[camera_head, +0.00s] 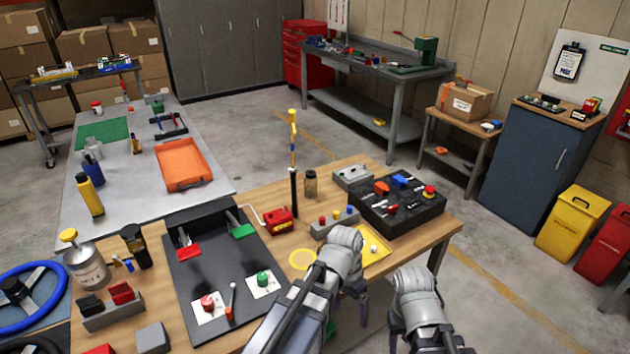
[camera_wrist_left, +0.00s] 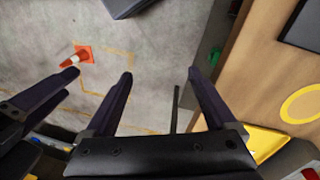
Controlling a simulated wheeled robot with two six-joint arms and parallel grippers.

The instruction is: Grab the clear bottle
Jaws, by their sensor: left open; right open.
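A small clear, brownish bottle with a dark cap (camera_head: 310,184) stands upright on the wooden table, right of a black post with a yellow top. My left gripper (camera_head: 355,290) is at the table's front right edge, nearer than the bottle and apart from it; my own wrist partly hides it. In the left wrist view its two dark fingers (camera_wrist_left: 160,75) are spread and empty, with floor beyond them. My right arm's wrist is right of it, off the table, its fingers mostly hidden. The bottle is outside the wrist view.
A red device (camera_head: 280,219) is left of the bottle, a grey box (camera_head: 352,176) and black tray (camera_head: 425,217) right of it. A button block (camera_head: 336,222) lies in front. A yellow tray (camera_head: 377,246) is beside my left wrist. An orange cone (camera_wrist_left: 77,56) stands on the floor.

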